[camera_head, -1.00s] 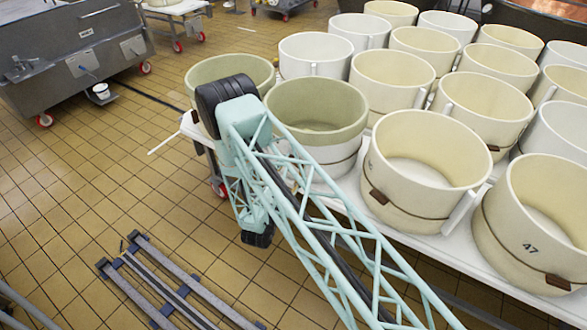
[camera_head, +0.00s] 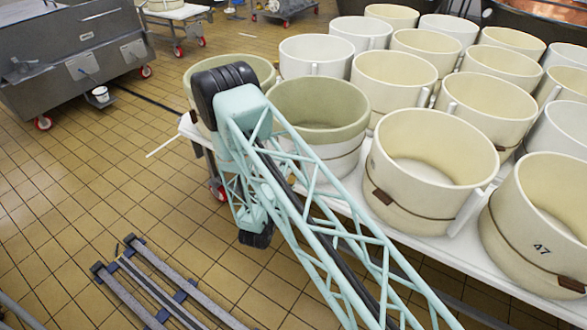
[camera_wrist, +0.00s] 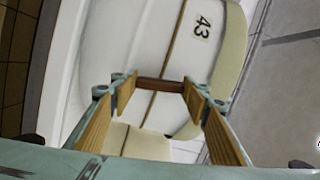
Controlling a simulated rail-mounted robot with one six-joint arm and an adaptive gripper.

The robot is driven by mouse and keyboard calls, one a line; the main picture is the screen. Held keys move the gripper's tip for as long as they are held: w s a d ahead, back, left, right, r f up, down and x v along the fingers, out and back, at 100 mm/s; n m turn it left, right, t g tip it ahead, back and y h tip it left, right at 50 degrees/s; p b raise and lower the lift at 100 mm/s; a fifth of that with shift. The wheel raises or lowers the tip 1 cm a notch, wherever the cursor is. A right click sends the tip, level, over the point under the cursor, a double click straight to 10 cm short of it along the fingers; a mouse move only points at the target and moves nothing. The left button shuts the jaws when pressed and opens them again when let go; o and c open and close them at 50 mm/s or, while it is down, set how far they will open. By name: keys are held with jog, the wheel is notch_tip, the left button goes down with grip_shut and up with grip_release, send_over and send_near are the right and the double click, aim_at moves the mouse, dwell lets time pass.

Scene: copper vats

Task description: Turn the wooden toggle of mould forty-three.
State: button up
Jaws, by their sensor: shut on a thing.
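Mould forty-three (camera_wrist: 178,52) fills the middle of the wrist view, with a black "43" on its pale wall and a greenish rim to the right. A thin dark band runs along its wall. The wooden toggle (camera_wrist: 160,85) is a short brown bar lying across that band. My gripper (camera_wrist: 161,87) has one wood-faced finger at each end of the toggle and is shut on it. In the head view my gripper is hidden behind my arm, near two greenish-rimmed moulds (camera_head: 318,108). No "43" shows there.
Several other white and cream moulds (camera_head: 437,155) stand close together on a white table (camera_head: 430,243), one marked 47. A grey metal cart (camera_head: 75,60) stands at the upper left. Grey rails (camera_head: 150,285) lie on the tiled floor, which is mostly clear at left.

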jog(key=shift+m+b, duration=0.55)
jog(key=shift+m, duration=0.55)
jog(key=o, duration=0.9)
jog(key=shift+c, duration=0.2)
jog(key=shift+s, duration=0.1)
jog(key=v, duration=1.1)
jog(key=shift+s+a, duration=0.2)
jog(key=shift+s, duration=0.15)
jog(key=shift+w+r, duration=0.1)
jog(key=shift+r, duration=0.05)
